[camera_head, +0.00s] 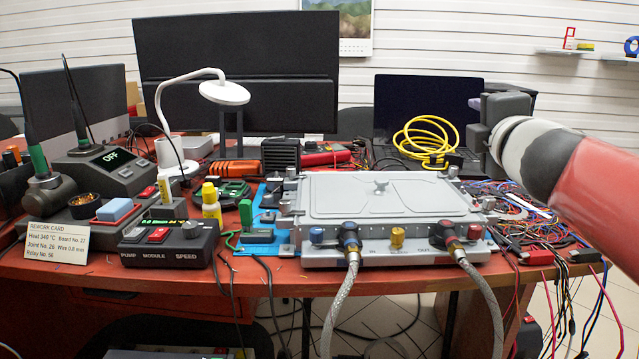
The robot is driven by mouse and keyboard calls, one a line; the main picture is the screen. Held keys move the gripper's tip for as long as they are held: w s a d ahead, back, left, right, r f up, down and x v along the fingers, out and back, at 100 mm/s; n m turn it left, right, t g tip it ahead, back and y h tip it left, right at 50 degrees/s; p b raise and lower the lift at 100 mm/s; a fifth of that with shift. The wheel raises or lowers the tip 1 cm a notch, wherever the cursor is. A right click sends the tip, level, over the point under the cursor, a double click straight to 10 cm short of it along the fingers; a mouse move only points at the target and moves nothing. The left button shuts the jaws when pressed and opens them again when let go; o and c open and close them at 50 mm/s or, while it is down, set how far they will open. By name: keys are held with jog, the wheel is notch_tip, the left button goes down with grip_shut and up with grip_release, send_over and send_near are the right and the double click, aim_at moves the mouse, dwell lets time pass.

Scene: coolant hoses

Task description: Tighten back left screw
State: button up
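A light grey module box (400,200) with a flat lid lies on a blue mat (258,238) at the middle of the red table. Small fittings sit along its edges. The one at its back left corner (291,173) looks like a screw or clamp, too small to tell how far it is turned. Two braided hoses (343,300) hang from the front ports. My gripper (486,118) is at the upper right, raised above and behind the box's back right corner, far from the back left corner. Its fingers are dark and seen side-on; I cannot see between them.
A white lamp (224,93), monitors and a coiled yellow cable (427,138) stand behind the box. A control box (170,242), a yellow bottle (211,200) and a soldering station (108,165) crowd the left. Tangled wires (520,215) cover the right. Space above the lid is clear.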

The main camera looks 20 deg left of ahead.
aim_at(292, 168)
jog(key=a+f+n+g+y+b, duration=0.1)
jog(key=a+n+g+y, duration=0.1)
jog(key=a+n, duration=0.4)
jog(key=s+a+f+n+g+y+b, duration=0.1)
jog(key=a+f+n+g+y, duration=0.1)
jog(key=a+n, duration=0.4)
jog(key=a+f+n+g+y+b, duration=0.2)
jog(key=a+n, duration=0.4)
jog(key=a, duration=0.4)
jog(key=shift+s+a+f+g+y, duration=0.15)
jog(key=shift+f+g+y, duration=0.15)
jog(key=shift+g, duration=0.2)
jog(key=a+f+n, duration=0.1)
jog(key=s+a+f+n+g, duration=0.1)
jog(key=a+n, duration=0.1)
jog(key=a+f+n+g+h+b, duration=0.1)
jog(key=a+f+n, duration=0.1)
jog(key=shift+s, duration=0.4)
jog(key=shift+a+f, duration=0.2)
jog(key=shift+a, duration=0.05)
jog(key=x, duration=0.7)
jog(key=shift+w+a+f, duration=0.1)
jog(key=shift+f, duration=0.1)
